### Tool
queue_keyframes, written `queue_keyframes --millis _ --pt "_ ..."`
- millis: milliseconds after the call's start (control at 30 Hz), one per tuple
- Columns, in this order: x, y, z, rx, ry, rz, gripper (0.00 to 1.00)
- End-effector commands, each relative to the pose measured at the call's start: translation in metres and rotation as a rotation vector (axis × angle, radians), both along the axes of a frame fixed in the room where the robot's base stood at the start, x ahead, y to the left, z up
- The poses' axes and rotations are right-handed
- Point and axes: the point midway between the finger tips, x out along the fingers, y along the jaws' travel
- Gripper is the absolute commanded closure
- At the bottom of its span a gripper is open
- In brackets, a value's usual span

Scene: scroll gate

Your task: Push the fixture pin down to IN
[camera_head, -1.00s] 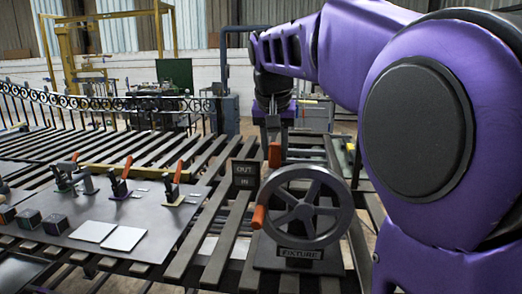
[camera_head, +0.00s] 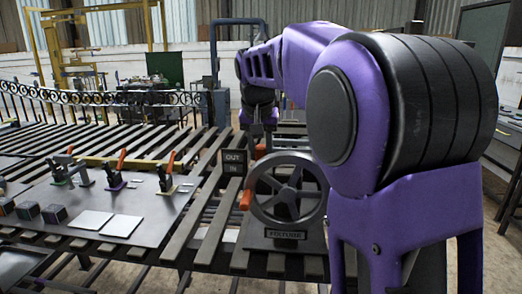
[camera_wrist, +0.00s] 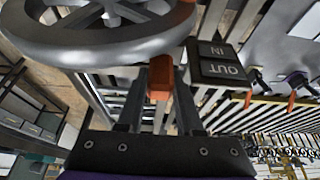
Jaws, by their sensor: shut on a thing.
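The fixture pin's orange grip (camera_head: 260,151) stands behind the handwheel, beside the OUT/IN plate (camera_head: 233,163). Its top is slightly above the plate's top edge. In the wrist view the orange grip (camera_wrist: 160,76) is between the two fingers of my gripper (camera_wrist: 158,95), which is shut on it. The OUT/IN plate (camera_wrist: 219,63) appears upside down there, to the right of the grip. In the head view my gripper (camera_head: 258,136) comes down from above onto the pin and is partly hidden. The pin's lower end is hidden by the wheel.
The grey handwheel (camera_head: 289,192) with an orange handle (camera_head: 246,199) stands close in front of the pin, on the FIXTURE base (camera_head: 285,235).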

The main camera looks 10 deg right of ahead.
Motion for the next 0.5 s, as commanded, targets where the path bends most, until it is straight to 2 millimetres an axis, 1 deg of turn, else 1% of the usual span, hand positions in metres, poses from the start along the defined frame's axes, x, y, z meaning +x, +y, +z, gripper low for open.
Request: queue_keyframes --millis 33,133,167,300,333,500 --pt "-0.0013 0.0001 -0.0049 0.000 0.011 0.000 1.00" --pt "-0.0015 0.0002 -0.0056 0.000 0.014 -0.001 1.00" --pt "-0.0016 0.0002 -0.0059 0.000 0.014 -0.001 0.63" --pt "-0.0015 0.0002 -0.0053 0.001 0.012 0.000 0.38" --pt "-0.0015 0.0002 -0.0051 0.000 0.011 0.000 0.35" --pt "-0.0012 0.0001 -0.0039 0.000 0.010 0.000 0.35"
